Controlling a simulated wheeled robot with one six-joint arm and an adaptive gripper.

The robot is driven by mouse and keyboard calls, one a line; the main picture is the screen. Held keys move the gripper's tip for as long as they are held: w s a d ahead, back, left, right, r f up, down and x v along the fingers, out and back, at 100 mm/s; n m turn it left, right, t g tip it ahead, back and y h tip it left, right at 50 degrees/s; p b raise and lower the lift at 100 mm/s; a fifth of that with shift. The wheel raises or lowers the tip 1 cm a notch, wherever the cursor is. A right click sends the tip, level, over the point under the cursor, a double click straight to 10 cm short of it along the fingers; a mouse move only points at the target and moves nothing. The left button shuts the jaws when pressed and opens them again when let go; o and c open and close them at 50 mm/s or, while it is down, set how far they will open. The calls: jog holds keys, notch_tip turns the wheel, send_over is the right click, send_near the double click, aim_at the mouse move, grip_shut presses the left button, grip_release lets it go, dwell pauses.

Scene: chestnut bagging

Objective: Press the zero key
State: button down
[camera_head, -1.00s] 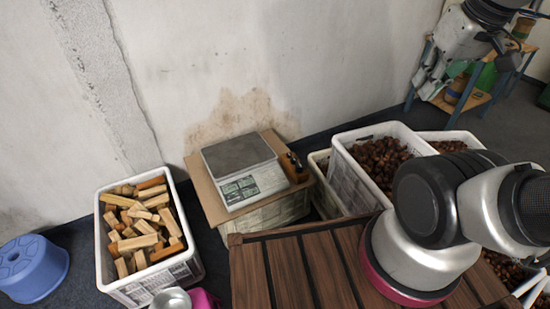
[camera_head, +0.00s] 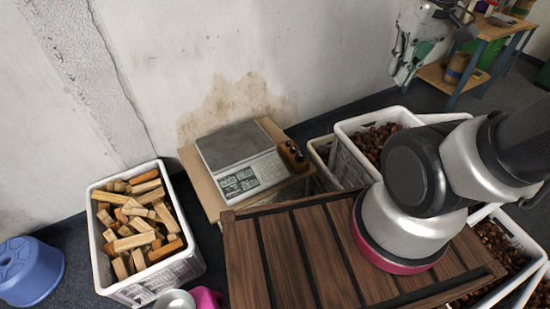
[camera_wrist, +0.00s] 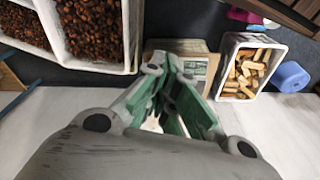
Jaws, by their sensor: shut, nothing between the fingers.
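The weighing scale (camera_head: 236,150) has a grey flat plate and a white front panel with a display and keys (camera_head: 240,182). It stands on a cardboard sheet on a crate against the wall. The keys are too small to tell the zero key apart. My gripper (camera_head: 399,80) is at the upper right in the head view, shut and empty, well to the right of the scale and apart from it. In the wrist view my gripper's green fingers (camera_wrist: 172,98) partly cover the scale (camera_wrist: 192,68), which lies beyond them.
A crate of wood blocks (camera_head: 102,256) stands left of the scale, with a blue stool (camera_head: 28,268) beyond. A brown handled object (camera_head: 292,155) sits right beside the scale. Chestnut crates (camera_head: 345,150) stand farther right. A slatted wooden top (camera_head: 300,255) lies in front.

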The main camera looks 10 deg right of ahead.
jog(key=w+a+f+n+g, duration=0.1)
jog(key=w+f, duration=0.5)
jog(key=f, duration=0.3)
jog(key=w+f+n+g, duration=0.1)
jog(key=w+f+g, duration=0.1)
jog(key=w+f, duration=0.6)
jog(key=w+a+f+n+g, duration=0.1)
jog(key=w+f, duration=0.2)
jog(key=f, duration=0.8)
jog(key=w+a+f+n+t+y, duration=0.1)
jog(key=w+a+f+n+t, duration=0.15)
jog(key=f, duration=0.95)
jog(key=w+a+f+n+t, duration=0.15)
jog(key=w+f, duration=0.25)
jog(key=f, duration=0.8)
jog(key=w+a+f+n+t+y, duration=0.1)
jog(key=w+a+f+n+t, duration=0.15)
jog(key=f, duration=0.95)
jog(key=w+a+r+n+t+y, duration=0.2)
jog(key=w+a+r+t, duration=0.1)
jog(key=w, duration=0.4)
jog(key=w+a+r+n+t+y, duration=0.1)
jog(key=w+a+r+n+t, duration=0.2)
jog(key=w, duration=0.3)
jog(key=shift+w+a+r+t+y, duration=0.15)
jog(key=shift+w+r+t+y, duration=0.25)
jog(key=shift+r+t, duration=0.25)
jog(key=shift+n, duration=0.25)
